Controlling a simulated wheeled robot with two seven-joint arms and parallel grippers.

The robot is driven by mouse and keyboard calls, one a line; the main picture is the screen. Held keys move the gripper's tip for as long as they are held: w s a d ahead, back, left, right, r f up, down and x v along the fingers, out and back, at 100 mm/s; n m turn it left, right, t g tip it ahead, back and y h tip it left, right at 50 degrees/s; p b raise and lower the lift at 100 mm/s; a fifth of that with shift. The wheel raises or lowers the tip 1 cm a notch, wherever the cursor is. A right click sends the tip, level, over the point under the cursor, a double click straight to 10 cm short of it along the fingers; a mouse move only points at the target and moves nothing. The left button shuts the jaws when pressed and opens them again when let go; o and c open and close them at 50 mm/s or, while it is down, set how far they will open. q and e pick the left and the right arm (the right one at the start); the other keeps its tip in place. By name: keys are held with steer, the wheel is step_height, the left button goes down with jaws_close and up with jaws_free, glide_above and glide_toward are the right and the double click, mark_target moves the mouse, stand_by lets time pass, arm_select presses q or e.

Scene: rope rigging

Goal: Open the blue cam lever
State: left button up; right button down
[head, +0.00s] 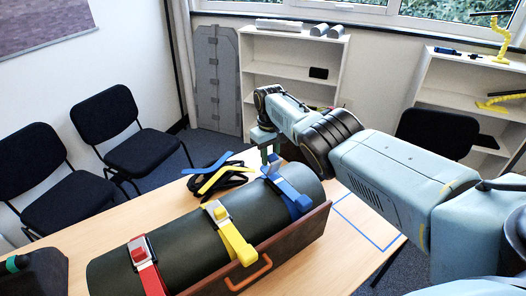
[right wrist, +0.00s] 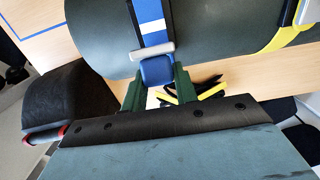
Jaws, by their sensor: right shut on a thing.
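A dark green roll (head: 150,245) lies along a brown cradle (head: 290,240) on the table, with red, yellow and blue straps around it. The blue strap (right wrist: 151,12) passes through a silver buckle (right wrist: 152,50) with the blue cam lever (right wrist: 158,72) beside it. My right gripper (head: 266,158) reaches the blue strap's buckle at the roll's far right end. In the right wrist view, its green fingers (right wrist: 158,84) are on either side of the blue lever, shut on it. The lever's exact angle is hard to tell.
The yellow buckle (head: 218,211) and red buckle (head: 138,249) sit farther along the roll. Loose black, blue and yellow straps (head: 222,178) lie behind it. An orange handle (head: 250,275) is on the cradle's front. Table at front right is clear, with a blue-taped outline (head: 368,233).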

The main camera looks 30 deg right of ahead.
arm_select(q)
steer(key=shift+s, duration=0.25)
arm_select(e)
steer(key=shift+f, duration=0.1)
steer(key=c, duration=1.1)
jaws_free()
arm_select(q)
steer(key=shift+s, duration=0.1)
arm_select(e)
steer(key=r+p, duration=0.1)
steer(key=r, duration=0.1)
steer(key=r+p, duration=0.1)
steer(key=r, duration=0.1)
steer(key=shift+w+r, duration=0.2)
steer(key=shift+r, duration=0.2)
arm_select(q)
steer(key=shift+r, duration=0.9)
arm_select(e)
steer(key=r, duration=0.8)
steer(key=shift+w+r, duration=0.2)
steer(key=shift+r, duration=0.1)
